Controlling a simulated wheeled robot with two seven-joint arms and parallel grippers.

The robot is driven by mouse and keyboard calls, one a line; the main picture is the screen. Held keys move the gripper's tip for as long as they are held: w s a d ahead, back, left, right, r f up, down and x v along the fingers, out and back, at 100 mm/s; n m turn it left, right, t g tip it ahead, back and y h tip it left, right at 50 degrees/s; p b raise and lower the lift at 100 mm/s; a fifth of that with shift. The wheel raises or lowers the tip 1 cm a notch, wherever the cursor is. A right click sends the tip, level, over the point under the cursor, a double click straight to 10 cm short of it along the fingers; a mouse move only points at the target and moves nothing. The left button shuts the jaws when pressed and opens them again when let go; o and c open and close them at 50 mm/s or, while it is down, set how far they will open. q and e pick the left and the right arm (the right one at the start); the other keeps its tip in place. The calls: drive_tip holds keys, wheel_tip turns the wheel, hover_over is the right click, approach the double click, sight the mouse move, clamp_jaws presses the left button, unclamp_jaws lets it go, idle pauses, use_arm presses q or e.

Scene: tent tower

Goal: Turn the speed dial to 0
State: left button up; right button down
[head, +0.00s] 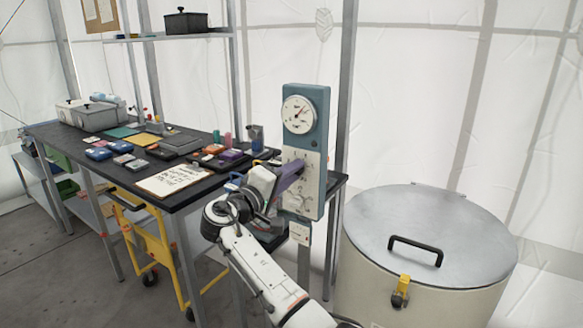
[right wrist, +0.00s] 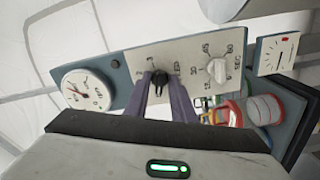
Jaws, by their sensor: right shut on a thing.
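A teal control panel (head: 323,130) with a white face stands upright at the end of the black table. In the right wrist view, a small black dial (right wrist: 160,80) sits on the white face (right wrist: 190,62) with marks around it, too small to read surely. A white knob (right wrist: 217,70) with numbers around it sits to its right. My right gripper (head: 291,176) is at the panel's face. Its two purple fingers (right wrist: 161,92) are shut on the black dial, one on each side. In the head view my fingers hide the dial. My left gripper is not in view.
A round gauge (head: 299,114) is on the panel's upper part; it also shows in the right wrist view (right wrist: 86,90). The black table (head: 70,137) holds several small boxes and a clipboard (head: 171,180). A large lidded drum (head: 430,225) stands close on the right.

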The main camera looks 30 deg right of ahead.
drive_tip(key=shift+n, duration=0.5)
drive_tip(key=shift+p, duration=0.3)
drive_tip(key=c, duration=1.8)
unclamp_jaws()
drive_tip(key=shift+c, duration=0.2)
drive_tip(key=shift+a, duration=0.1)
drive_tip(key=b+v, duration=0.2)
drive_tip(key=v, duration=0.8)
drive_tip(key=shift+a, duration=0.15)
